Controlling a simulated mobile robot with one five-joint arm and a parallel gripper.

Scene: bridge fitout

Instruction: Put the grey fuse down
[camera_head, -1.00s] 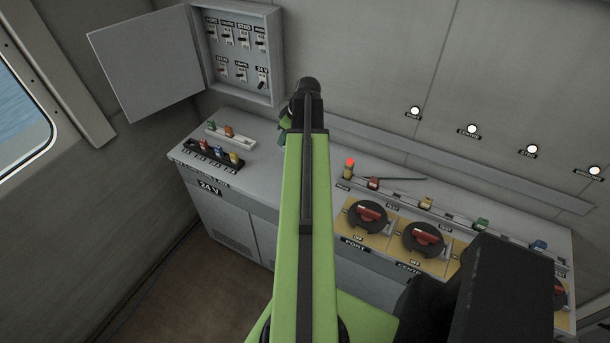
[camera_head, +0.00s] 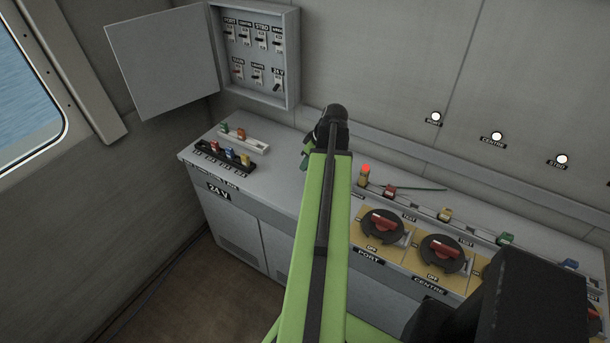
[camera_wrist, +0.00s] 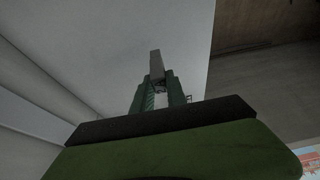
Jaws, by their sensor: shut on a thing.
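In the wrist view my gripper (camera_wrist: 158,95) is shut on the grey fuse (camera_wrist: 155,63), which sticks out beyond the fingertips. Below and beyond it is a plain light grey surface, the console top (camera_wrist: 90,40); I cannot tell whether the fuse touches it. In the head view my gripper (camera_head: 306,160) shows only in part, over the console top (camera_head: 275,168) to the left of the lit red lamp. My arm and wrist hide the fuse there.
A black fuse holder (camera_head: 225,158) and a white rack (camera_head: 243,139) with coloured fuses stand at the console's left end. An open breaker box (camera_head: 262,55) hangs behind. The red lamp (camera_head: 365,171) and rotary switches (camera_head: 382,226) lie to the right. Bare console top lies between.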

